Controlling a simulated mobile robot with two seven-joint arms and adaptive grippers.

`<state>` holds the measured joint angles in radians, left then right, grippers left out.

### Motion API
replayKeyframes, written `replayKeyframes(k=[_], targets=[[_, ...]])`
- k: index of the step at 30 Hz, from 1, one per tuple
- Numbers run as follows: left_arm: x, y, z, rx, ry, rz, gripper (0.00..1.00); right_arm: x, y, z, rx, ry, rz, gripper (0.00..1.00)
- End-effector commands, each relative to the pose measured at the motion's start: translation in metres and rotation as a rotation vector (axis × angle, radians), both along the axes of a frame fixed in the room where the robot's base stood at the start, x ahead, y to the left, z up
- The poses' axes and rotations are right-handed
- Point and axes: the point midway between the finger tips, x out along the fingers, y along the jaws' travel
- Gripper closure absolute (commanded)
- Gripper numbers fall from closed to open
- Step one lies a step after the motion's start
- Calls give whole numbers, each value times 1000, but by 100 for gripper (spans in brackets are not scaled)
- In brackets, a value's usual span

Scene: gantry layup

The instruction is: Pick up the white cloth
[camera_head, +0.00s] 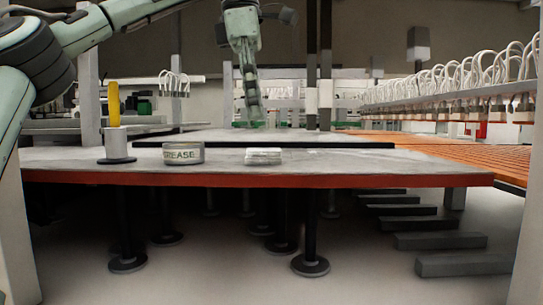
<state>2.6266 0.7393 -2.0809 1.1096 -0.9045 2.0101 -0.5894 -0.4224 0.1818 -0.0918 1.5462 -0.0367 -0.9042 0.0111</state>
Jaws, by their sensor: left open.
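The white cloth (263,156) lies as a small folded stack on the grey table (400,172), right of the grease tin. My left arm comes in from the upper left, and my left gripper (251,112) hangs pointing down above and beyond the cloth in the picture. It is open and apart from the cloth. The fingertips are small and hard to make out against the background. My right gripper is not in view.
A grey tin marked GREASE (183,153) stands left of the cloth. Farther left is a yellow-handled tool on a dark round base (117,146). A dark bar (335,145) runs behind the cloth. The tabletop to the right is mostly clear, beside orange slats (460,152).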

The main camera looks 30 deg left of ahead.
Motion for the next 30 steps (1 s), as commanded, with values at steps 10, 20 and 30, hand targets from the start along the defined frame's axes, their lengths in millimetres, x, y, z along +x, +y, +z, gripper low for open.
replayKeyframes(k=[10,20,30], targets=[[3,-5,-26,-2,0,-1,33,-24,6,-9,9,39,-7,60],[6,-12,-60,-1,-4,1,33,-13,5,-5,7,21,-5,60],[6,-12,-61,0,-6,3,43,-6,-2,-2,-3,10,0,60]])
